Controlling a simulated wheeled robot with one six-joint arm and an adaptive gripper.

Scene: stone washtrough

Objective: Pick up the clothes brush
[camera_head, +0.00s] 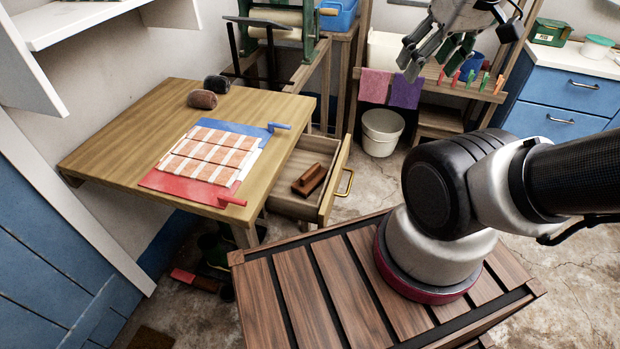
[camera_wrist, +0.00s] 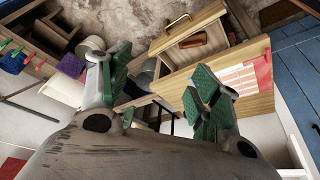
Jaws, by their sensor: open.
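A brown wooden brush (camera_head: 309,180), which looks like the clothes brush, lies in the open drawer (camera_head: 290,204) of the wooden table. It also shows in the wrist view (camera_wrist: 193,40), near the drawer's brass handle. My gripper (camera_head: 432,66) is raised in the air, to the right of and well above the drawer, apart from the brush. In the wrist view my gripper (camera_wrist: 158,88) has its green-padded fingers spread wide with nothing between them.
The table (camera_head: 110,140) holds a checked cloth on a blue and red board, and two dark rolled bundles (camera_head: 203,99). A white bucket (camera_head: 382,132) stands behind the drawer. A rack with hanging cloths (camera_head: 406,92) and pegs is near my gripper. A blue cabinet (camera_head: 565,95) is at right.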

